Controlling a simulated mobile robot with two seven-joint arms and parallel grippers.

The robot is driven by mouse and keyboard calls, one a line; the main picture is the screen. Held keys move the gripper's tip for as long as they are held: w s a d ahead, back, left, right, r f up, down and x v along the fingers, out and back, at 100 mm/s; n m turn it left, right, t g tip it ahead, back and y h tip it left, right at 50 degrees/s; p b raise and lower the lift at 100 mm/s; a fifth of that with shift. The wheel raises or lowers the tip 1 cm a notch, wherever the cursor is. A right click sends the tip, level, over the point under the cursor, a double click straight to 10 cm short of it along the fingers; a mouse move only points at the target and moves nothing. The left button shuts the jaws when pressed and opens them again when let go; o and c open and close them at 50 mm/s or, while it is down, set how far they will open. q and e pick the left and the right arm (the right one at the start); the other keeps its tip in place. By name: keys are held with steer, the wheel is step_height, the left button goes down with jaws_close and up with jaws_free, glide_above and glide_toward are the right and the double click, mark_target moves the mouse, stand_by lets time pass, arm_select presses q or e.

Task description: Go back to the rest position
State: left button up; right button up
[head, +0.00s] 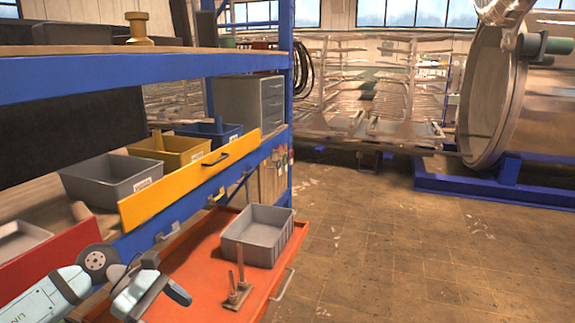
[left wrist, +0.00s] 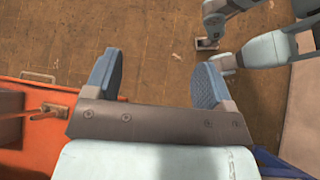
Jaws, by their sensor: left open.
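My left gripper (head: 160,280) is at the lower left of the head view, in front of the red drawer and over the near left part of the orange tray. In the left wrist view its two blue-grey fingers (left wrist: 157,75) stand wide apart. Nothing is between them but brown floor beyond. Pale links of my other arm (left wrist: 285,47) show at the upper right of the left wrist view; whether its jaws are open or shut is not clear. That arm is not seen in the head view.
An orange tray (head: 205,262) holds a grey bin (head: 262,233) and a small stand with upright pegs (head: 238,290). A blue-framed shelf (head: 130,77) carries several bins and a yellow drawer front (head: 190,177). A large round metal chamber (head: 492,95) stands far right. The floor between is clear.

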arm_select(q)
steer(key=s+d+n+t+h+p, duration=0.1)
steer(key=s+d+n+t+h, duration=0.2)
steer(key=d+n+t+h, duration=0.55)
steer(key=s+a+f+n+t+y+p, duration=0.15)
steer(key=f+n+t+y, duration=0.4)
steer(key=n, duration=1.15)
steer(key=s+a+f+n+t+y, duration=0.15)
steer(key=f+n+t+y, duration=0.4)
steer(key=n, duration=1.15)
steer(key=s+f+n+g+y, duration=0.5)
steer(key=s+f+n+g, duration=0.2)
steer(key=s+f+n, duration=0.5)
step_height(320, 180, down, 3)
steer(key=shift+s+d+p, duration=0.15)
steer(key=shift+s+p, duration=0.25)
steer(key=shift+s, duration=0.2)
